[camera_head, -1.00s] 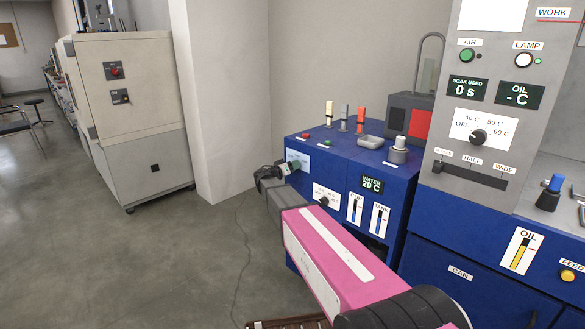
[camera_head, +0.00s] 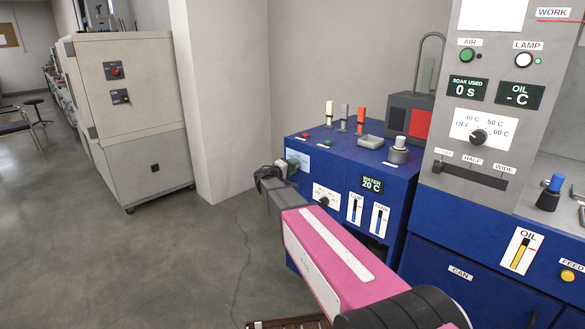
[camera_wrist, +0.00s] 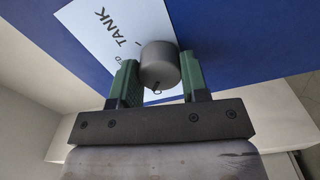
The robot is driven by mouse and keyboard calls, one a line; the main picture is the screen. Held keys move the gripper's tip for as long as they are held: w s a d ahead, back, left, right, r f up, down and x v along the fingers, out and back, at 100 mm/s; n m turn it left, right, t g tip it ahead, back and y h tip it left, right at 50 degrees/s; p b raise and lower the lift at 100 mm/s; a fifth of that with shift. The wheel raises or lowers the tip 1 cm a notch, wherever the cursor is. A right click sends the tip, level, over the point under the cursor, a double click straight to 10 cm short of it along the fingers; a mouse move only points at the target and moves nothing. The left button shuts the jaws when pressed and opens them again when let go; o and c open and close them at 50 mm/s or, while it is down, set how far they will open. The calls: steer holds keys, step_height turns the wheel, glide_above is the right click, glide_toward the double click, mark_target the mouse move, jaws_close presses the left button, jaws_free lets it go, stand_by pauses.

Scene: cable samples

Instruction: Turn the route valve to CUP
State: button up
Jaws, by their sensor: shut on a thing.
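The route valve is a grey round knob (camera_wrist: 159,62) on a pale label plate (camera_wrist: 100,30), which also shows on the blue cabinet's front in the head view (camera_head: 303,158). The word TANK reads on the plate in the wrist view; CUP cannot be read. My gripper (camera_wrist: 160,70) has its two green fingers on either side of the knob and is shut on it. In the head view my gripper (camera_head: 290,167) is at the plate and hides the knob. The knob's setting cannot be told.
A grey control column (camera_head: 485,100) stands at the right. Open floor (camera_head: 180,250) lies at the left.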

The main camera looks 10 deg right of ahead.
steer(key=shift+n, duration=1.1)
steer(key=o, duration=0.9)
steer(key=v, duration=1.1)
